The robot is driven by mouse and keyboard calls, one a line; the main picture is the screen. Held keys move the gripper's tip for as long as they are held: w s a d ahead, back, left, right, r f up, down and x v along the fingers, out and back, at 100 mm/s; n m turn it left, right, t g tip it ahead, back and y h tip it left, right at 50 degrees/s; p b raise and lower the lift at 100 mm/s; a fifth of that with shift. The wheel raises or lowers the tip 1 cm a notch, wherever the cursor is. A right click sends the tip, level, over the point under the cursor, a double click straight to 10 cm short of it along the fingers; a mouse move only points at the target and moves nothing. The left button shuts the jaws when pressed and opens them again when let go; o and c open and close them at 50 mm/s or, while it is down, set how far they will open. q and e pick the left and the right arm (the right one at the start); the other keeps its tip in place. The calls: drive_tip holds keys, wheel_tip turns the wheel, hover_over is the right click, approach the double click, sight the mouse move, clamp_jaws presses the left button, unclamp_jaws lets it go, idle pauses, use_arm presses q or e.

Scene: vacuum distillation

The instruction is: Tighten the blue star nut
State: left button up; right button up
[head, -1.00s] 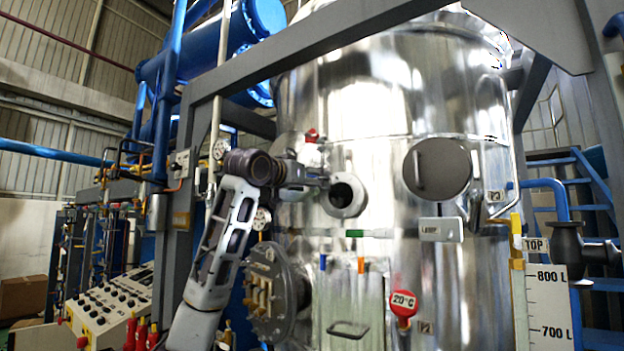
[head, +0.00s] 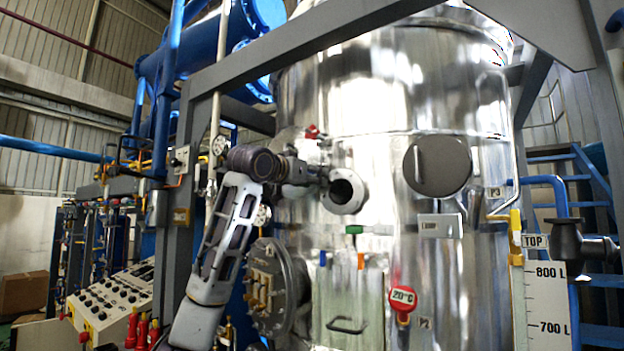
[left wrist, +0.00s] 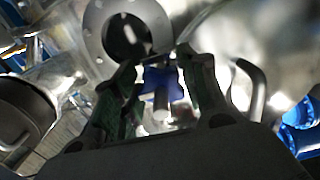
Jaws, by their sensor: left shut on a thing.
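The blue star nut (left wrist: 160,84) shows between my left gripper's two dark fingers in the left wrist view. My left gripper (left wrist: 156,62) is shut on it, with one finger on each side. In the head view my left gripper (head: 318,175) is at the front of the shiny steel vessel (head: 440,90), just left of the round open port (head: 343,191). The nut is not clear in the head view, where the gripper hides that spot. My right gripper is in neither view.
A grey round cover (head: 438,167) is on the vessel to the right. A red 20°C gauge (head: 403,298) is lower right. A grey frame post (head: 185,200) stands left of the arm.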

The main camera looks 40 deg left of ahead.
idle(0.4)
use_arm(q)
drive_tip(key=o, duration=1)
drive_tip(key=shift+o, duration=0.2)
drive_tip(key=shift+s, duration=0.2)
drive_tip(key=s+d, duration=0.1)
drive_tip(key=s, duration=1)
drive_tip(key=shift+s+d, duration=0.25)
drive_tip(key=shift+s, duration=0.05)
